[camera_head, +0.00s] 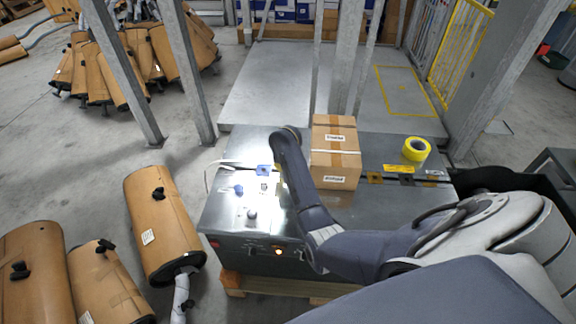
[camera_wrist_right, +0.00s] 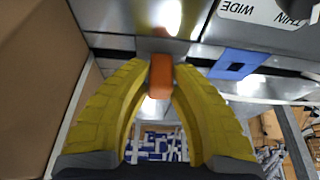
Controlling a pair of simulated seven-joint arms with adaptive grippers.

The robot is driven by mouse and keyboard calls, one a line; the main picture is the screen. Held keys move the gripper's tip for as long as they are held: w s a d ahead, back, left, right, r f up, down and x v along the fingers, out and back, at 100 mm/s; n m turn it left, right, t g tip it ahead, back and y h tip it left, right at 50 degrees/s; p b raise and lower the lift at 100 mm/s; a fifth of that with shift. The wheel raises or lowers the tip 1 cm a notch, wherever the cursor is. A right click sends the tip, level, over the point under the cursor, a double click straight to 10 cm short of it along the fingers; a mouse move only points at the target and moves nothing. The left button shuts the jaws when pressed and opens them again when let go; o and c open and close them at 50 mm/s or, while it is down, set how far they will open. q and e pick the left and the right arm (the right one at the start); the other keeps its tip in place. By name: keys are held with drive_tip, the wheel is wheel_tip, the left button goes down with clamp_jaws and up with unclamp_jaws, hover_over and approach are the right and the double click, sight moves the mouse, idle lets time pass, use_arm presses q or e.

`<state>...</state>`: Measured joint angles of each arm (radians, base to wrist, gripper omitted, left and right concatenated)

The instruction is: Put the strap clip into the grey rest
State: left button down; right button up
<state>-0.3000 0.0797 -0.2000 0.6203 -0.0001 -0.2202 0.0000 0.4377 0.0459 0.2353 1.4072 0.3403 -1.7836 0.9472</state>
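My right gripper (camera_wrist_right: 161,78) has its yellow fingers drawn together around a small orange block (camera_wrist_right: 161,68), which looks like the strap clip. The block is between the fingertips, near the metal bench top. In the head view my right arm comes in from the right, and its wrist hides most of the gripper and the clip. I cannot identify the grey rest for certain; a small pale grey piece (camera_head: 264,187) lies on the bench left of my wrist. My left gripper is not in view.
The metal bench (camera_head: 385,215) bears a cardboard box (camera_head: 335,165) just right of my wrist and a yellow tape roll (camera_head: 416,149) farther right. Brown mufflers (camera_head: 160,225) lie on the floor at left.

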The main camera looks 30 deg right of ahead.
drive_tip(key=o, duration=0.5)
drive_tip(key=shift+r, duration=0.1)
drive_tip(key=v, duration=1.2)
